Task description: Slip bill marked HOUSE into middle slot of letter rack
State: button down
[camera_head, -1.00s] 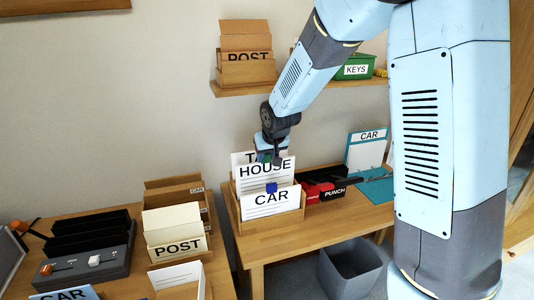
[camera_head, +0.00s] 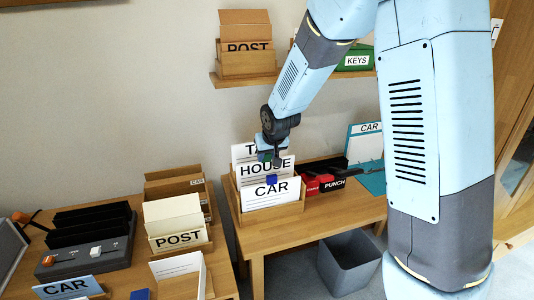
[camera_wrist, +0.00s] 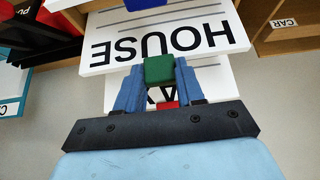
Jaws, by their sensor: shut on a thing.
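The wooden letter rack (camera_head: 234,203) stands on the desk and holds upright white bills. The HOUSE bill (camera_head: 265,168) stands between the TAX bill (camera_head: 244,152) behind, whose word is partly covered, and the CAR bill (camera_head: 272,190) in front. My gripper (camera_head: 268,158) is shut on the green tab (camera_wrist: 159,70) at the top of the HOUSE bill, which also shows upside down in the wrist view (camera_wrist: 165,42). A blue tab (camera_head: 272,179) tops the CAR bill. The HOUSE bill's lower edge is hidden behind the CAR bill.
Red and black desk tools, one marked PUNCH (camera_head: 334,184), stand right of the rack. A wall shelf (camera_head: 245,79) with a POST box (camera_head: 247,45) and KEYS box (camera_head: 355,60) is above. A grey bin (camera_head: 350,262) stands below. A POST holder (camera_head: 178,238) is at left.

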jog(key=shift+c, duration=0.7)
grip_release()
notch_tip(320, 180, up, 8)
dwell(1.3)
